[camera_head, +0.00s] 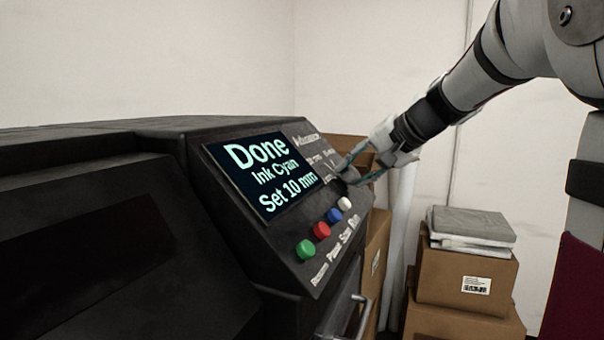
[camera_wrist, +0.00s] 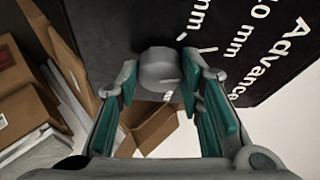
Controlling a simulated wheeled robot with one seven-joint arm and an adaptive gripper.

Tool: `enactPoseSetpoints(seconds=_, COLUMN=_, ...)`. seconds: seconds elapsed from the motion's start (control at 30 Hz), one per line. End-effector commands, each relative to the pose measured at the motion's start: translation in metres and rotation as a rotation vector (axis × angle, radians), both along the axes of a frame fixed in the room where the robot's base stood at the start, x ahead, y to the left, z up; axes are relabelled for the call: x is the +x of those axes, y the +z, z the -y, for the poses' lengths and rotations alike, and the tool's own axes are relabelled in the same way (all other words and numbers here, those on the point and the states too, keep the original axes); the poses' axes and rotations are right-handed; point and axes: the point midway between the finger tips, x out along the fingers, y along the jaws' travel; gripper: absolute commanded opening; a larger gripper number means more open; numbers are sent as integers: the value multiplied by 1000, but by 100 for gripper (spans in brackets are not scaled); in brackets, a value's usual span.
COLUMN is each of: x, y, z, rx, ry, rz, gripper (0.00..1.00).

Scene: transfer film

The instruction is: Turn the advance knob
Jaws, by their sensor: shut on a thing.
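The advance knob (camera_wrist: 158,70) is a grey round knob with a pale mark line, on the black panel below the word "Advance" in the wrist view. My gripper (camera_wrist: 160,88) has its teal-padded fingers on either side of the knob and is shut on it. In the head view my gripper (camera_head: 352,172) reaches the panel's right side and mostly hides the knob. The display (camera_head: 262,172) reads "Done", "Ink Cyan", "Set 10 mm".
Green (camera_head: 306,250), red (camera_head: 321,230), blue (camera_head: 334,215) and white (camera_head: 345,203) buttons sit on the panel below the display. Cardboard boxes (camera_head: 466,275) with grey packs on top (camera_head: 470,224) stand at the right. White rolls (camera_head: 399,235) stand beside the machine.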

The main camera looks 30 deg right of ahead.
Motion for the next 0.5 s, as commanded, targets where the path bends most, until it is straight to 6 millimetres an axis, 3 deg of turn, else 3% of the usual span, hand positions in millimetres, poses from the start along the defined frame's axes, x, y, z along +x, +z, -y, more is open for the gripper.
enactPoseSetpoints(seconds=0.27, x=0, y=-1, z=0, rx=1, ry=2, rz=-4, gripper=6)
enactPoseSetpoints(seconds=0.3, x=-1, y=-1, z=0, rx=1, ry=2, rz=-4, gripper=36)
enactPoseSetpoints(seconds=0.4, x=0, y=-1, z=0, rx=1, ry=2, rz=-4, gripper=54)
enactPoseSetpoints(seconds=0.5, x=0, y=-1, z=0, rx=1, ry=2, rz=-2, gripper=54)
